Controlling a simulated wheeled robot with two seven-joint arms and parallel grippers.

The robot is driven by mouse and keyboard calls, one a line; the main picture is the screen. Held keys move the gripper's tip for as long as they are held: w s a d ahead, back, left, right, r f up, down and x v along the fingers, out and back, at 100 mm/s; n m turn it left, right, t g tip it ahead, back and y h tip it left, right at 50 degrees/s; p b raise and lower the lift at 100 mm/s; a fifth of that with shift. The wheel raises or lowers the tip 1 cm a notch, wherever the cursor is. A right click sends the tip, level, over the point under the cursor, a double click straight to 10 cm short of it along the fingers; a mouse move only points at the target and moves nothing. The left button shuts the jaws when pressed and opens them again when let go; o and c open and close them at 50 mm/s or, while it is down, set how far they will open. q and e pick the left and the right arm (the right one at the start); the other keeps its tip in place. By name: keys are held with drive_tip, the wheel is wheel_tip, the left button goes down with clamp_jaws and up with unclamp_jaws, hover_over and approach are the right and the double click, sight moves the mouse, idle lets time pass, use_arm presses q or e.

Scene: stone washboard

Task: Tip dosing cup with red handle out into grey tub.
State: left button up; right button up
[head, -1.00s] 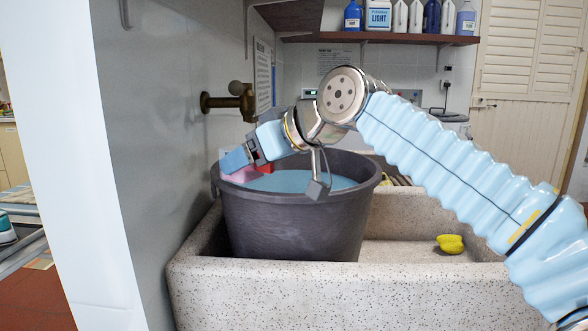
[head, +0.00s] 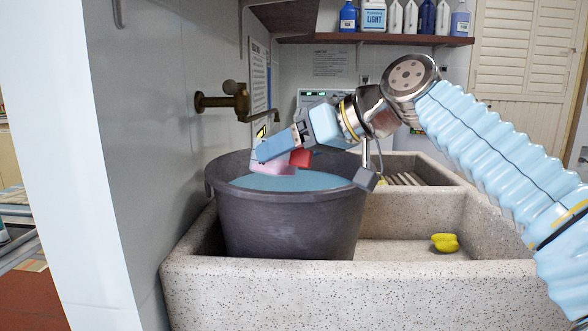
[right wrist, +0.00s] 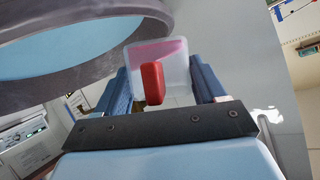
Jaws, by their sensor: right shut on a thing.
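The dosing cup (head: 271,167) is translucent with pink in it and has a red handle (head: 301,158). My right gripper (head: 275,149) is shut on it and holds it above the grey tub (head: 290,222). The cup looks tilted in the head view; I see no stream leaving it. In the right wrist view the cup (right wrist: 178,62) sits between the fingers, with its red handle (right wrist: 152,84) toward the palm and a pink band near its far side. The tub is dark grey, with blue liquid inside. My left gripper is not in view.
The tub stands in a speckled stone sink (head: 230,285) with a yellow object (head: 445,242) at right. A brass tap (head: 235,101) juts from the left wall near the tub. Bottles stand on a high shelf (head: 380,39). The sink floor right of the tub is mostly clear.

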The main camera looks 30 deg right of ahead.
sight(303, 153)
drive_tip(key=shift+d+r, duration=0.25)
drive_tip(key=shift+w+d+f+m+y, duration=0.35)
drive_tip(key=shift+d+f+m+y, duration=0.05)
drive_tip(key=shift+f, duration=0.05)
drive_tip(key=shift+w+d+f+m+y, duration=0.15)
drive_tip(key=shift+d+f+m+y, duration=0.1)
drive_tip(key=shift+d+m+y, duration=0.1)
drive_tip(key=shift+w+d+f+m+g+y, duration=0.3)
drive_tip(key=shift+d+f+m+g, duration=0.15)
drive_tip(key=shift+d, duration=0.15)
drive_tip(key=shift+w+d+r+m+y+p, duration=0.15)
drive_tip(key=shift+d+r+m+y+p, duration=0.15)
drive_tip(key=shift+m+y+p, duration=0.25)
idle(0.5)
drive_tip(key=shift+w+d+r+m+y+p, duration=0.1)
drive_tip(key=shift+d+r+m+y+p, duration=0.1)
drive_tip(key=shift+m+y+p, duration=0.35)
drive_tip(key=shift+w+d+r+m+y+p, duration=0.1)
drive_tip(key=shift+r+m+y+p, duration=0.1)
drive_tip(key=shift+m+y, duration=0.3)
idle(1.2)
drive_tip(key=shift+a, duration=0.1)
drive_tip(key=shift+m+y, duration=0.35)
drive_tip(key=shift+m, duration=0.45)
drive_tip(key=w, duration=0.2)
drive_tip(key=w+a+p, duration=0.1)
drive_tip(key=w+a+f+p, duration=0.1)
drive_tip(key=w, duration=0.1)
drive_tip(key=shift+w+a, duration=0.15)
drive_tip(key=shift+w, duration=0.15)
